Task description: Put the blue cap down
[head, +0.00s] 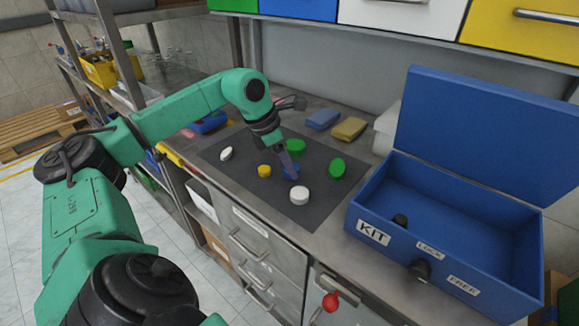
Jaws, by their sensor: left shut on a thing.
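My left gripper (290,172) points down over the dark mat (240,182). It is shut on the blue cap (291,174), which is at or just above the mat; I cannot tell if it touches. The fingers partly hide the cap. A white cap (299,195) lies just in front of it. A green cap (296,147) is behind it, and another green cap (337,168) is to its right. A yellow cap (264,171) is to its left. A white cap standing tilted or on edge (226,154) lies at the mat's left. My right gripper is not in view.
An open blue box (372,208) marked KIT, with its lid raised, stands right of the mat. Yellow (349,128) and blue (323,119) cloths or sponges lie behind the mat. Coloured drawers hang above. The mat's front left is clear.

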